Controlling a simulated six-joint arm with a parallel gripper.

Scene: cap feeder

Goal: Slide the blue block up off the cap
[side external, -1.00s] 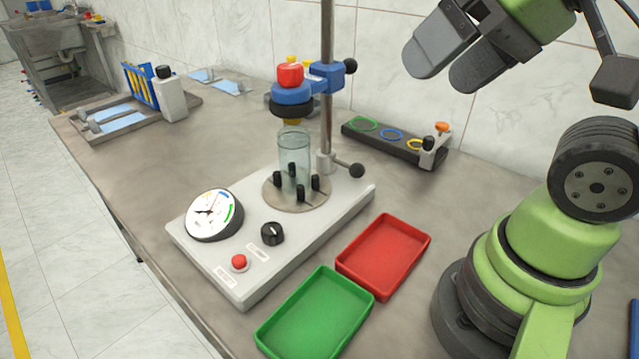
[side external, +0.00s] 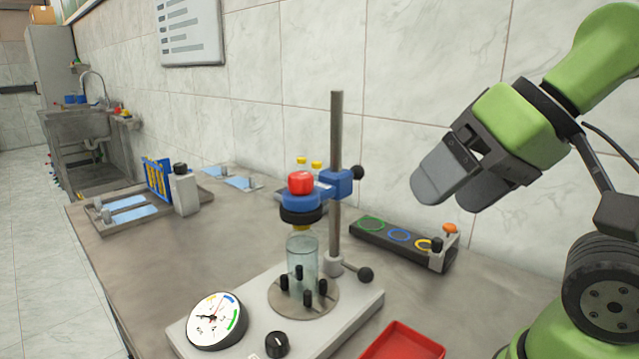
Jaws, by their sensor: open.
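A blue block (side external: 336,182) is clamped around the upright metal pole (side external: 336,130). It joins a blue ring-shaped head (side external: 300,201) with a red knob (side external: 300,182) on top and a black collar (side external: 301,215) below. A small yellow part (side external: 301,228) shows under the collar; I cannot tell whether it is the cap. The head hangs over a clear glass jar (side external: 302,258), with a small gap between. My gripper (side external: 446,197) is open and empty, in the air right of the pole and apart from the block.
The jar stands on a round plate among black pegs on a white base (side external: 370,308) with a gauge (side external: 216,319) and black knob (side external: 276,344). A ring rack (side external: 400,243) stands behind right. A red tray (side external: 402,343) is at front. A blue-yellow rack (side external: 158,180) is at left.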

